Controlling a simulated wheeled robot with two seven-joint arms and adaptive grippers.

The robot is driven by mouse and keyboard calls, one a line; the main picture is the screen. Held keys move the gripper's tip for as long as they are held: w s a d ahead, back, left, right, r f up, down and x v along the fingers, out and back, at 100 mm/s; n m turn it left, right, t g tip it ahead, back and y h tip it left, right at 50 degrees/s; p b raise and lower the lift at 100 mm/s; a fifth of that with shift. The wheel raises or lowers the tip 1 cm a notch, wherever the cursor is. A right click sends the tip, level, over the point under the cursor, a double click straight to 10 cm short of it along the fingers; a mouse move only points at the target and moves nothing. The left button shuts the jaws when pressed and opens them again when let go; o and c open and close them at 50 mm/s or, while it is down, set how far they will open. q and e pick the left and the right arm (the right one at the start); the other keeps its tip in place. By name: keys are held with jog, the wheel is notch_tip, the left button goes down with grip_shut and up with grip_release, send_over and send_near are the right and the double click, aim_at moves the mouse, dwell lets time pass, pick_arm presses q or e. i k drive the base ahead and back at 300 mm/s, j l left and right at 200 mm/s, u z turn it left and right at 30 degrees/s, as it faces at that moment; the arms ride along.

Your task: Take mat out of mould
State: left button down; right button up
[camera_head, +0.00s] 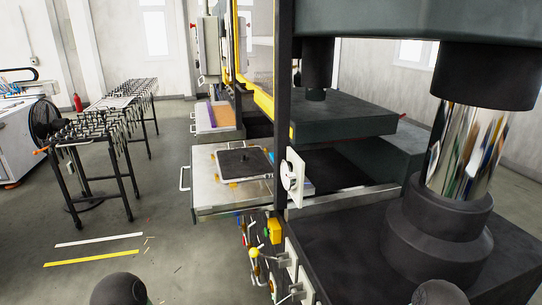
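A dark, nearly square mat (238,162) lies flat on a light metal mould plate (206,185). The plate sticks out to the left of the big press and has handles on its left side. A small mark or bump shows near the middle of the mat. Small orange-yellow bits lie around the mat's edges. A dark post of the press stands just right of the mat. Neither of my grippers is in view. Only rounded black parts, apparently of my arms, show at the bottom edge.
The press's dark upper platen (335,112) hangs right of the mould, with a shiny column (466,150) nearer. Control levers (256,253) stick out below the plate. A roller conveyor (95,130) and a fan (44,118) stand left. The floor between is mostly clear.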

aim_at(236, 164)
jog(key=j, duration=0.3)
jog(key=k+j, duration=0.15)
jog(key=j+z, duration=0.25)
jog(key=j, duration=0.8)
jog(key=j+z, duration=0.3)
jog(key=j, duration=0.7)
jog(key=i+j+z, duration=0.1)
jog(key=j, duration=0.25)
jog(key=i+j+z, duration=0.1)
jog(key=i+j, duration=0.15)
jog(key=i+j+z, duration=0.15)
jog(key=j, duration=0.3)
jog(key=i+j+z, duration=0.1)
jog(key=j, duration=0.25)
jog(key=i+j+z, duration=0.1)
jog(key=j, duration=0.3)
jog(key=i+j+z, duration=0.1)
jog(key=i+j, duration=0.15)
jog(key=j, duration=0.15)
